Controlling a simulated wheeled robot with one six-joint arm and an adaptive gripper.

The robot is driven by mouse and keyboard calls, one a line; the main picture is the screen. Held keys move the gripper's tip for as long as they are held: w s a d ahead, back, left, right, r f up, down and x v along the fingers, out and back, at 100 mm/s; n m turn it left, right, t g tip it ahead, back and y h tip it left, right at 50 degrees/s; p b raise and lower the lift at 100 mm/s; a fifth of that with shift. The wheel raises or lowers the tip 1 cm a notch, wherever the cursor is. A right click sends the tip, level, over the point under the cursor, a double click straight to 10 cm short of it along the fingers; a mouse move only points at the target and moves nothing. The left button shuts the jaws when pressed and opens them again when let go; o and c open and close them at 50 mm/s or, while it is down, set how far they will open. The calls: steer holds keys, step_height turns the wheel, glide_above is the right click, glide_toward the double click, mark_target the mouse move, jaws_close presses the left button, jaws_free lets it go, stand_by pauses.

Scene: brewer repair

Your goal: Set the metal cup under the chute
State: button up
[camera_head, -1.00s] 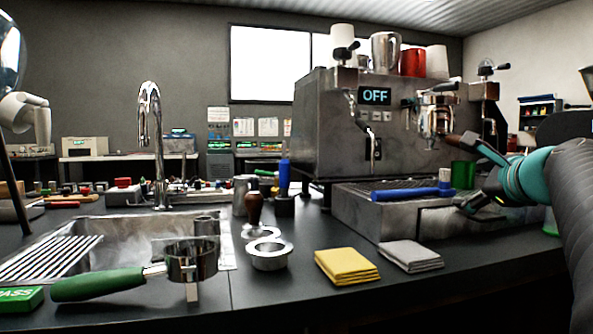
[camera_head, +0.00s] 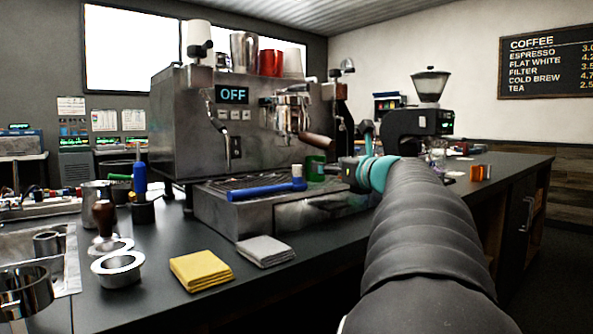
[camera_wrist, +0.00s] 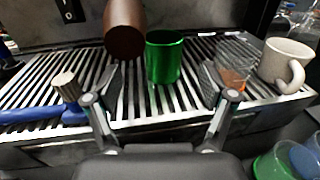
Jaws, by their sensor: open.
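A shiny green cup (camera_wrist: 163,58) stands upright on the slatted drip tray in the wrist view and shows in the head view (camera_head: 315,169). It looks metallic, but I cannot be sure. My gripper (camera_wrist: 160,88) is open, with its fingers spread left and right of the green cup's line, and it holds nothing. I cannot tell whether the cup is between the fingertips or just beyond them. In the head view my gripper (camera_head: 345,172) is at the tray's right end, partly hidden by my arm. A grinder (camera_head: 418,122) stands to the right; its chute is not clear.
A brown handle (camera_wrist: 124,28) hangs close above the tray. A blue brush (camera_wrist: 70,112) lies left; a clear glass (camera_wrist: 234,62) and white mug (camera_wrist: 286,64) stand right. Green (camera_wrist: 275,165) and blue (camera_wrist: 305,155) cups are at lower right. Metal pitchers (camera_head: 97,196) (camera_head: 244,50) are elsewhere.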

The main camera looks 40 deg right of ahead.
mark_target(322, 161)
steer(key=shift+w+d+r+p, duration=0.1)
steer(key=shift+w+d+p, duration=0.15)
steer(key=shift+w, duration=1.25)
steer(key=shift+w+d+p, duration=0.15)
steer(key=shift+w+d, duration=0.05)
steer(key=shift+w, duration=1.3)
steer(key=c, duration=1.4)
steer(key=shift+o, duration=0.2)
steer(key=shift+r, duration=0.15)
